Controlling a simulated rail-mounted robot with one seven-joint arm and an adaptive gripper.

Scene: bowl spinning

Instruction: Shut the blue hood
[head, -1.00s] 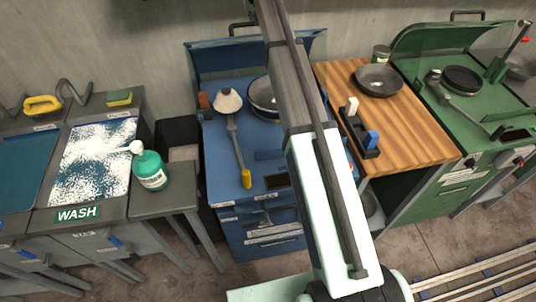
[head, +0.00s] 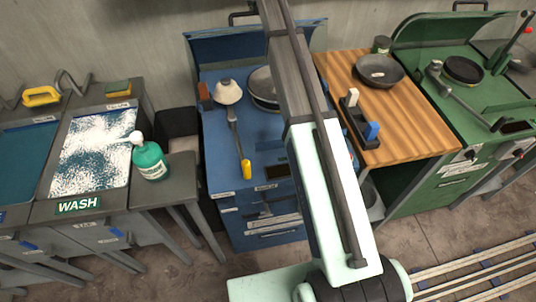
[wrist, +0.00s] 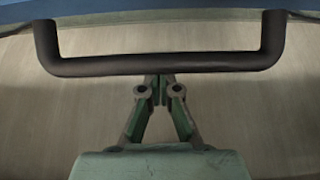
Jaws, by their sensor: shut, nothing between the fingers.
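The blue hood (head: 210,48) stands raised and open at the back of the blue station in the head view; my arm hides part of it. Its dark handle (head: 243,15) shows at the top edge. In the wrist view the handle (wrist: 160,64) is a wide dark bar across the upper part, with the hood's blue edge (wrist: 180,15) above it. My gripper (wrist: 158,88) is shut and empty, with its fingertips at the bar's lower edge, near its middle. I cannot tell whether they touch it. The head view does not show my gripper.
On the blue station (head: 222,180) are a pan (head: 264,92) and a long-handled tool (head: 238,140) with a yellow end. A wooden counter (head: 400,120) and a green station (head: 480,110) stand right. A wash sink (head: 90,155) and green bottle (head: 149,160) stand left.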

